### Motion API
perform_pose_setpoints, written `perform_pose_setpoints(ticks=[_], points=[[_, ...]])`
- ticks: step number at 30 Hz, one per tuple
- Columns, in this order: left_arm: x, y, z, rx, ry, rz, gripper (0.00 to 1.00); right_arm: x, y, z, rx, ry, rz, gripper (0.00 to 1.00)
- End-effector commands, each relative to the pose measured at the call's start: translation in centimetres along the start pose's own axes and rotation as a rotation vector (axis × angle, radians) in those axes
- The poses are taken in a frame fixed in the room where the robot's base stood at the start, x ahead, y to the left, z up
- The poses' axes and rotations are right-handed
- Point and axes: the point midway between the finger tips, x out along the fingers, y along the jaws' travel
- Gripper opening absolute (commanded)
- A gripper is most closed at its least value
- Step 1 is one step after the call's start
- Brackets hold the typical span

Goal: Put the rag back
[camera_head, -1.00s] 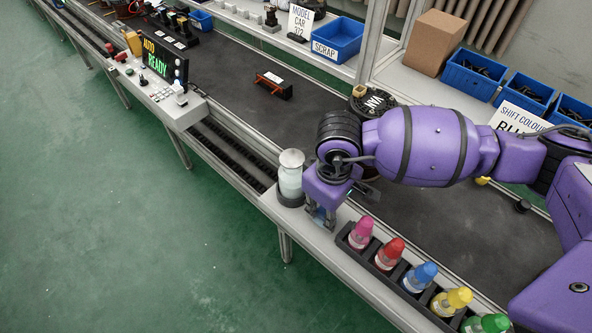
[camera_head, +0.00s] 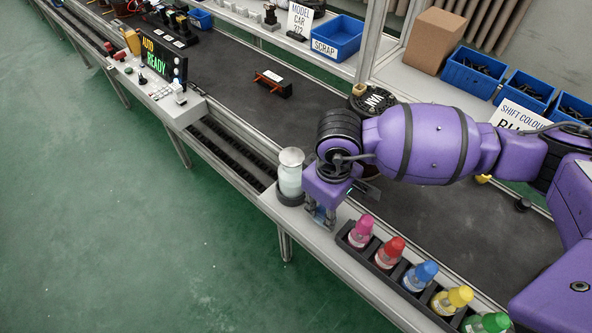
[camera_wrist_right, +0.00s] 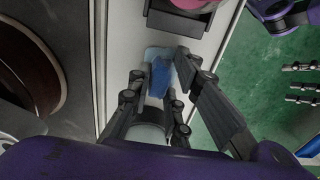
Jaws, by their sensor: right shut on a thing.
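My right gripper (camera_head: 320,216) points down over the pale ledge at the front of the line, between a lidded glass jar (camera_head: 290,177) and a bottle rack (camera_head: 402,278). In the right wrist view its fingers (camera_wrist_right: 163,85) are closed on the rag (camera_wrist_right: 159,74), a small blue cloth. A paler blue patch shows around the rag, low against the ledge; I cannot tell whether it is part of the cloth. In the head view the gripper and my arm hide the rag. My left gripper is not in view.
The rack holds several coloured bottles; the pink bottle (camera_head: 361,231) is nearest the gripper. A control box (camera_head: 165,97) reading "AUTO READY" stands at left. A blue scrap bin (camera_head: 338,40) is at the back. The dark belt (camera_head: 235,75) is mostly clear beyond the ledge.

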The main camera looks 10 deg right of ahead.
Motion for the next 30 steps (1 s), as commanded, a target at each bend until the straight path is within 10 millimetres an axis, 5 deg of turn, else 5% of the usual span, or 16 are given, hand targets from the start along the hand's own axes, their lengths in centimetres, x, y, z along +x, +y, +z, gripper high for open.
perform_pose_setpoints(ticks=[14,15,19,30], points=[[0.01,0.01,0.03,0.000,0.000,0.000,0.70,0.20,-0.06,0.15,0.000,-0.004,-0.002,0.00],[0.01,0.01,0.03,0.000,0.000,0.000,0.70,0.20,-0.06,0.15,0.000,-0.004,-0.002,0.23],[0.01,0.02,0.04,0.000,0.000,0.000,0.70,0.21,-0.07,0.16,0.000,-0.004,-0.002,0.40],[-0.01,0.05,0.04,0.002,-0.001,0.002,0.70,-0.14,-0.06,0.09,0.000,-0.002,-0.002,0.40]])
